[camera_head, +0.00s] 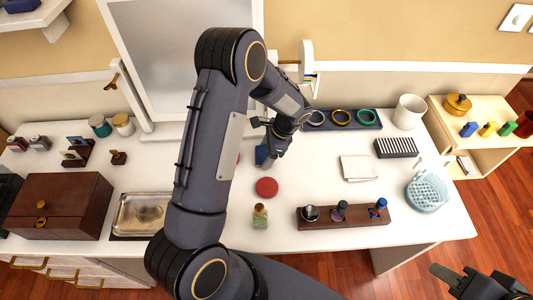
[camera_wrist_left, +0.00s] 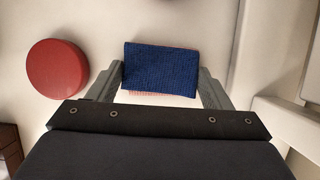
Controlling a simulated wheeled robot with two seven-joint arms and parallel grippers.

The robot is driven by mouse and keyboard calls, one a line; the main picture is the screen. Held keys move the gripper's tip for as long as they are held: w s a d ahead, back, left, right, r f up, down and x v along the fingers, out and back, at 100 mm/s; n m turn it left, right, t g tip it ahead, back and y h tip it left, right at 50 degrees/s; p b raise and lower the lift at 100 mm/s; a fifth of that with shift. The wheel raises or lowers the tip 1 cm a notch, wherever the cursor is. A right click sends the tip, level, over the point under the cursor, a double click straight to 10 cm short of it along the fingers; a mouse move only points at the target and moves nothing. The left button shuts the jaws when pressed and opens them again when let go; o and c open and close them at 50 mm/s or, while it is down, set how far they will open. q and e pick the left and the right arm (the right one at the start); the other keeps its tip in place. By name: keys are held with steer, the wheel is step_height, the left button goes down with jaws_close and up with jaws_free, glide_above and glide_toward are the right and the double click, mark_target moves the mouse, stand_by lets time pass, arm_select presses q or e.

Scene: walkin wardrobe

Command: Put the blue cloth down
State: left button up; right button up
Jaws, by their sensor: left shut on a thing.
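The blue cloth (camera_wrist_left: 160,68) is a small folded rectangle between the two fingers of my left gripper (camera_wrist_left: 160,84) in the left wrist view, with a strip of pinkish red along its lower edge. In the head view the cloth (camera_head: 262,155) shows partly beside my left gripper (camera_head: 268,150), over the white tabletop. My left gripper is shut on the cloth. I cannot tell whether the cloth touches the table. My right gripper (camera_head: 446,283) shows only partly at the lower right corner, away from the table; its jaw state is unclear.
A red disc (camera_head: 267,187) lies near the cloth, and also shows in the left wrist view (camera_wrist_left: 57,69). A green bottle (camera_head: 260,215), a wooden stand (camera_head: 342,217), a folded white cloth (camera_head: 358,168) and a ring tray (camera_head: 343,119) stand around. A mirror (camera_head: 185,60) rises behind.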

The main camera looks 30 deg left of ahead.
arm_select(q)
steer(key=shift+f, duration=0.15)
steer(key=o, duration=1)
steer(key=shift+d+r, duration=0.1)
steer(key=shift+r, duration=0.35)
steer(key=p+v, duration=0.7)
steer(key=v, duration=0.4)
steer(key=shift+r, duration=0.3)
steer(key=shift+w, duration=0.1)
